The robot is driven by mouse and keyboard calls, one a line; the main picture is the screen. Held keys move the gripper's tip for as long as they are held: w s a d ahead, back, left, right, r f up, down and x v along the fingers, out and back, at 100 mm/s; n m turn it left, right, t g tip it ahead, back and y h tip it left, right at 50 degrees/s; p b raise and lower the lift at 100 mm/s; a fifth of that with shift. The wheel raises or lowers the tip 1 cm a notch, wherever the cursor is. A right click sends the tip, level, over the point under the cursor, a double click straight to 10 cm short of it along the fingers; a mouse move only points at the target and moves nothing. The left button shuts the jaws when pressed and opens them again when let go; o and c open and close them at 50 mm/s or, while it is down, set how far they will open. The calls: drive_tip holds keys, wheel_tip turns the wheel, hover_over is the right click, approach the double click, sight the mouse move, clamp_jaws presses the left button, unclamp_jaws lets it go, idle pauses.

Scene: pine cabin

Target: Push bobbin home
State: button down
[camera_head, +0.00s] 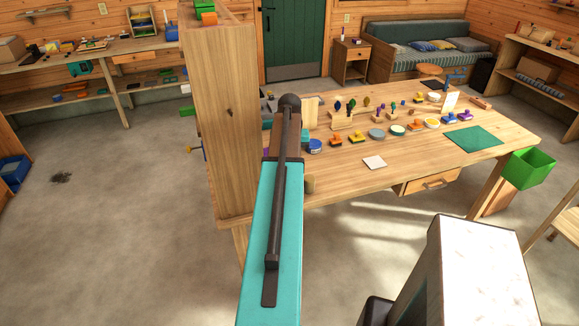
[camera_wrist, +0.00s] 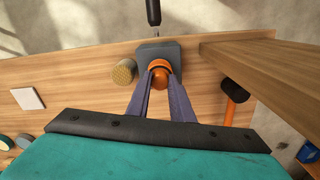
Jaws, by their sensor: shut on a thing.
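The orange bobbin (camera_wrist: 160,66) sits at a dark grey block (camera_wrist: 150,48) near the edge of the wooden table in the wrist view. My gripper (camera_wrist: 160,82) has its two purple-grey fingers closed on the bobbin from both sides. How deep the bobbin sits in the block cannot be told. In the head view my own arm hides the bobbin, the block and the gripper.
A cylinder with a yellow textured end (camera_wrist: 124,71) stands close left of the block. A black-headed tool with an orange handle (camera_wrist: 233,92) lies to the right, beside a wooden board (camera_wrist: 262,65). A white square (camera_wrist: 27,98) lies on the table (camera_head: 335,186).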

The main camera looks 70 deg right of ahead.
drive_tip(key=shift+f, duration=0.25)
drive_tip(key=c, duration=1.5)
unclamp_jaws()
drive_tip(key=shift+r, duration=0.1)
drive_tip(key=shift+r+p, duration=3.7)
drive_tip(key=shift+r, duration=3.1)
